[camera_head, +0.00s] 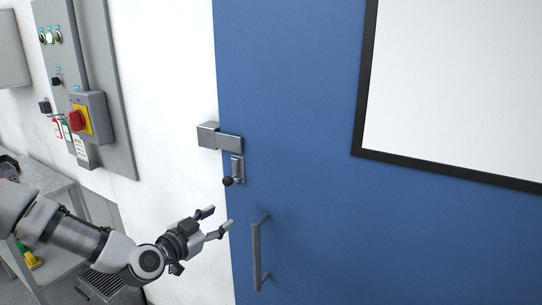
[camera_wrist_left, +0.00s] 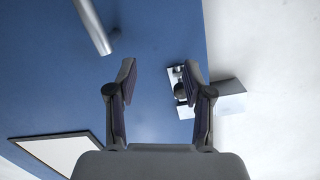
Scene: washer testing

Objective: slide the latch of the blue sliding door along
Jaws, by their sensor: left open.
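The blue sliding door (camera_head: 290,100) fills the middle and right of the head view. Its metal latch (camera_head: 237,166) with a dark round knob (camera_head: 228,181) sits at the door's left edge, under a metal block and plate (camera_head: 222,138). My left gripper (camera_head: 222,221) is open and empty, below and a little left of the knob, apart from it. In the left wrist view the latch (camera_wrist_left: 184,84) shows partly behind one finger of the gripper (camera_wrist_left: 165,75), with the knob (camera_wrist_left: 192,90) partly hidden. My right gripper is in neither view.
A grey vertical door handle (camera_head: 257,252) stands just right of my left gripper. A black-framed white panel (camera_head: 455,90) is on the door. A control panel with a red switch (camera_head: 77,120) is on the white wall. A grey table (camera_head: 50,186) stands at the left.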

